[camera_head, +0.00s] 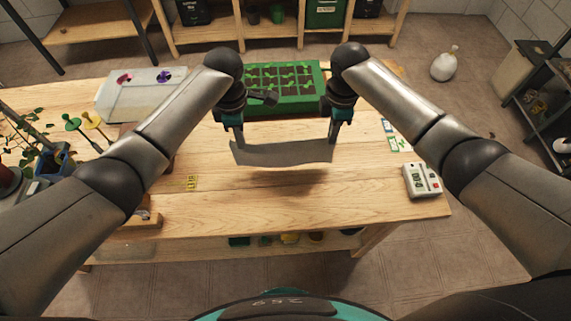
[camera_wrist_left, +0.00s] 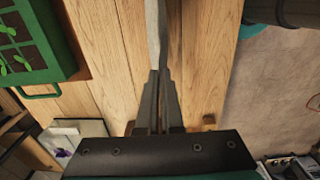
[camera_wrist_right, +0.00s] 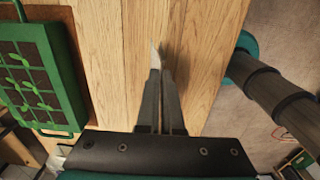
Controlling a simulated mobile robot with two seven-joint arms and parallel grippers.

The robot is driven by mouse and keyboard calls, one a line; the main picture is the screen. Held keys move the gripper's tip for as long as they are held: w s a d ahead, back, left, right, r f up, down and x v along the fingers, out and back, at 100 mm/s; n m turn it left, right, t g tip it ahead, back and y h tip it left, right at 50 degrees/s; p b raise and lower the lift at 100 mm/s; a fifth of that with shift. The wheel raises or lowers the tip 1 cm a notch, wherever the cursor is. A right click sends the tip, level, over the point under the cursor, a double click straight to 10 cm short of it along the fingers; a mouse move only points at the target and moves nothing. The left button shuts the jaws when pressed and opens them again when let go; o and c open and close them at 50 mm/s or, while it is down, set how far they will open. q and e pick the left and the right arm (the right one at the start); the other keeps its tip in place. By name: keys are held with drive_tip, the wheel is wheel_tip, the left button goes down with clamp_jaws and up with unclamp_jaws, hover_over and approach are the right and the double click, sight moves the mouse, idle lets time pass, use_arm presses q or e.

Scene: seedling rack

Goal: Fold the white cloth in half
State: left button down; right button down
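The cloth (camera_head: 283,153) looks grey-white in the head view. It hangs as a shallow strip between my two grippers, above the middle of the table, with a shadow below it. My left gripper (camera_head: 238,138) is shut on its left end, and my right gripper (camera_head: 333,136) is shut on its right end. In the left wrist view the cloth (camera_wrist_left: 153,35) is seen edge-on, running out from the closed fingers (camera_wrist_left: 160,85). In the right wrist view only a small pale tip of the cloth (camera_wrist_right: 155,57) shows at the closed fingers (camera_wrist_right: 162,80).
A green seedling tray (camera_head: 285,98) stands just behind the grippers. A pale box (camera_head: 143,90) is at the back left. Potted plants (camera_head: 50,160) stand at the left. A grey meter (camera_head: 422,181) and seed packets (camera_head: 394,136) lie at the right. The front middle of the wooden table (camera_head: 290,205) is clear.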

drive_tip(key=shift+a+r+p, duration=0.1)
drive_tip(key=shift+r+p, duration=0.9)
drive_tip(key=shift+r, duration=0.35)
drive_tip(key=shift+w+f, duration=0.1)
